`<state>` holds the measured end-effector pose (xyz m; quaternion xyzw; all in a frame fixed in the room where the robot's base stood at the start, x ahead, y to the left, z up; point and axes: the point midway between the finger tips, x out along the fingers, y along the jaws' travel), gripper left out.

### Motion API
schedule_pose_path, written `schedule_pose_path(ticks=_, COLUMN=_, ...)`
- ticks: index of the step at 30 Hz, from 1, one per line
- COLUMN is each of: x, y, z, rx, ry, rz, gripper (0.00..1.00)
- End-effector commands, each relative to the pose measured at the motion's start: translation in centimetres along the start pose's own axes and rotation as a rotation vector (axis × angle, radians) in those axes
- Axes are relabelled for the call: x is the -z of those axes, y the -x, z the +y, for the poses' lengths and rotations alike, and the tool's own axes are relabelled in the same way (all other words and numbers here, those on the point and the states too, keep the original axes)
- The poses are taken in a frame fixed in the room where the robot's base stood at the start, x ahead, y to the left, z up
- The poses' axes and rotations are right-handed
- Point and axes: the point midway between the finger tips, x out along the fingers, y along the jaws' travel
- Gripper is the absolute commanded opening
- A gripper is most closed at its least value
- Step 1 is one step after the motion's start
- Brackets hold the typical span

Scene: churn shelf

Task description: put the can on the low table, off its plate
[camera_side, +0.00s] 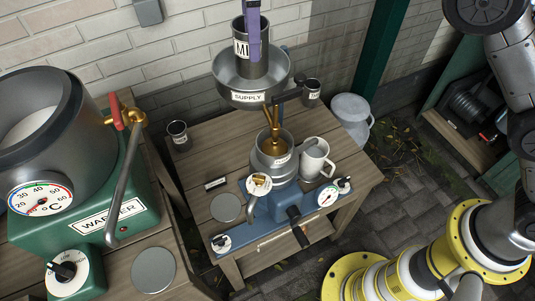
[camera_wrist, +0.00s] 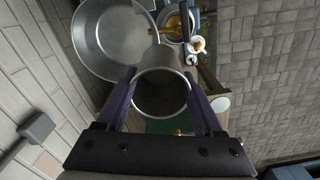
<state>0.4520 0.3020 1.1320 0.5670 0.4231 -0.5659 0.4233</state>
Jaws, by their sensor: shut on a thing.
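My gripper (camera_side: 254,45), with purple fingers, is shut on the can (camera_side: 240,58), a grey metal cylinder with a partly hidden label. The can is upright at the supply bowl; its base is hidden by the bowl rim in the side view. In the wrist view, the open-topped can (camera_wrist: 162,92) is between both fingers and overlaps the bowl's edge. The low wooden table (camera_side: 196,165) stands below. A grey round plate (camera_side: 226,207) lies bare at its front left.
A green warmer (camera_side: 110,215) with a large pot is at left. Bare wood shows at the table's left.

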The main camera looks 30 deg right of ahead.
Motion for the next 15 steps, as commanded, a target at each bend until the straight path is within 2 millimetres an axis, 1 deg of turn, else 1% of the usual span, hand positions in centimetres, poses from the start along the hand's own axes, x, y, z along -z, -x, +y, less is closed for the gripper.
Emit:
schedule_pose_path(ticks=1, x=-1.9, y=1.3, z=0.4, rx=-0.002, ry=-0.077, rz=0.002, gripper=0.05)
schedule_pose_path(ticks=3, x=-4.0, y=2.4, z=0.6, rx=-0.001, ry=-0.178, rz=0.002, gripper=0.05)
schedule_pose_path(ticks=5, x=-5.8, y=2.9, z=0.8, rx=0.000, ry=-0.255, rz=0.000, gripper=0.05)
schedule_pose_path(ticks=7, x=-7.8, y=2.7, z=1.0, rx=0.001, ry=-0.334, rz=-0.002, gripper=0.05)
schedule_pose_path(ticks=8, x=-8.7, y=2.5, z=1.1, rx=0.002, ry=-0.366, rz=-0.003, gripper=0.05)
schedule_pose_path(ticks=11, x=-11.5, y=0.6, z=1.4, rx=0.004, ry=-0.457, rz=-0.005, gripper=0.05)
schedule_pose_path(ticks=12, x=-12.7, y=-0.7, z=1.5, rx=0.005, ry=-0.490, rz=-0.007, gripper=0.05)
schedule_pose_path(ticks=14, x=-14.4, y=-2.5, z=1.6, rx=0.005, ry=-0.530, rz=-0.006, gripper=0.05)
schedule_pose_path(ticks=15, x=-15.4, y=-3.9, z=1.6, rx=0.005, ry=-0.552, rz=-0.007, gripper=0.05)
